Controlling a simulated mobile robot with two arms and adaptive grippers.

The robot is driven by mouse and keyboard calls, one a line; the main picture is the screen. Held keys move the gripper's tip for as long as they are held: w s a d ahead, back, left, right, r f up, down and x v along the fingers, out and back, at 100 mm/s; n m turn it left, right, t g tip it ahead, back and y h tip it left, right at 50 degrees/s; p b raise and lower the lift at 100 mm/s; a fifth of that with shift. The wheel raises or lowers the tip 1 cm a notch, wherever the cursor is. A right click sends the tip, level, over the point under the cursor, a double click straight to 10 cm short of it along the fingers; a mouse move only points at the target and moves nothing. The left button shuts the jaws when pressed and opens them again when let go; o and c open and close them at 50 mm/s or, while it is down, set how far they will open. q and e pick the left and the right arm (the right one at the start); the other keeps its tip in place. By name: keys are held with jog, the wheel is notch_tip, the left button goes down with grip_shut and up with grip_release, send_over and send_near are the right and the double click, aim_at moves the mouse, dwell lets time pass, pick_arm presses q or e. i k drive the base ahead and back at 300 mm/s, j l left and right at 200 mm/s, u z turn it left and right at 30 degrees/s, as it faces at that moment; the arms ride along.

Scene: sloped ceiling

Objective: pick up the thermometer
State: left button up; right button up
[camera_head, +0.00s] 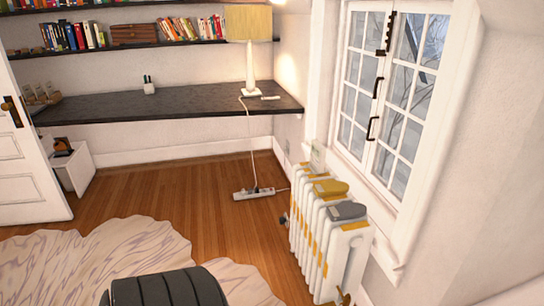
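I cannot make out a thermometer for certain. A small, thin white item (270,98) lies on the dark wall desk, just right of the lamp's foot; it is too small to identify. A small pale upright item (317,157) stands at the far end of the white radiator (306,232), and I cannot tell what it is. Neither of my grippers is in view.
The dark desk (190,102) bears a lamp (250,55) and a small white holder (149,87). A power strip (254,194) with cords lies on the floor. Yellow (329,187) and grey (348,210) items top the radiator. Bare wood floor (190,195) lies before the desk.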

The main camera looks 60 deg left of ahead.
aim_at(318, 152)
jog(key=u, duration=1.65)
